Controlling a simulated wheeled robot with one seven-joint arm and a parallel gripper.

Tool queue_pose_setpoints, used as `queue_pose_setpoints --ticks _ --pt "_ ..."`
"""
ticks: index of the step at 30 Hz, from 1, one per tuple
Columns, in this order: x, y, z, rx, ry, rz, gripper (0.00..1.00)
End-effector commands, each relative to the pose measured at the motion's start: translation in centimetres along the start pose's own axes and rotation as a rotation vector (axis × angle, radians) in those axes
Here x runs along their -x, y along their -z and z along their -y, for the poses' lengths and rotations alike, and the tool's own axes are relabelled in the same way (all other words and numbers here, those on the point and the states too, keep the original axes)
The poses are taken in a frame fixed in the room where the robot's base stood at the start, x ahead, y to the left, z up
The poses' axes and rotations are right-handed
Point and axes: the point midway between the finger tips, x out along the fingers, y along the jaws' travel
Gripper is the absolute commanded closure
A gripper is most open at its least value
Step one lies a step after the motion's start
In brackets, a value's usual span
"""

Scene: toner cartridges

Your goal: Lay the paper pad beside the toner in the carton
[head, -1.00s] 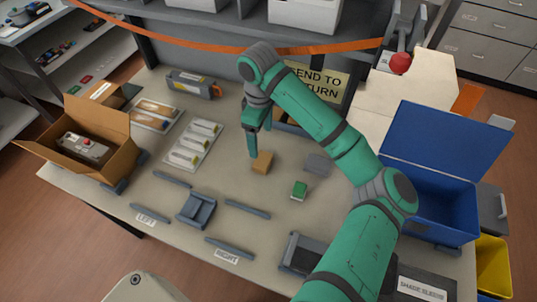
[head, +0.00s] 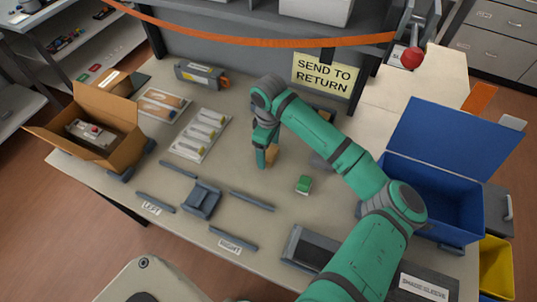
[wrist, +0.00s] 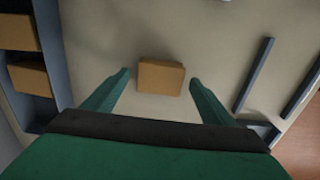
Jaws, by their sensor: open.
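The paper pad, a small brown block (wrist: 161,77), lies on the table. In the head view the pad (head: 272,153) is partly hidden behind my gripper (head: 263,158). My gripper is open, and in the wrist view its fingers (wrist: 160,80) stand on either side of the pad, with gaps showing. The open cardboard carton (head: 122,154) is at the left of the table. The toner (head: 88,133), a grey unit with a red spot, lies inside it, and bare room shows beside it.
A grey bin with more brown blocks (wrist: 28,78) is beside the pad. A green block (head: 303,184), a grey cradle (head: 201,199) and low rails (head: 251,201) lie in front. A tray of white pieces (head: 201,135) stands toward the carton. A blue bin (head: 420,190) is at right.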

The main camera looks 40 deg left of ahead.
Motion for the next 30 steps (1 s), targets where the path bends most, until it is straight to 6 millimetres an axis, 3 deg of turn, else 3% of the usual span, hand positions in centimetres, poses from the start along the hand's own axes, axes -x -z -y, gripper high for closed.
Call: queue_pose_setpoints --ticks 4,9,12,23,30 --pt "0.0 0.0 0.0 0.000 0.000 0.000 0.22" --pt "0.0 0.0 0.0 0.000 0.001 0.000 0.60" --pt "0.0 0.0 0.0 0.000 0.001 0.000 0.69" --pt "0.5 0.0 0.0 0.000 0.001 0.000 0.69" --pt "3.8 0.1 0.5 0.004 -0.001 -0.002 0.69"
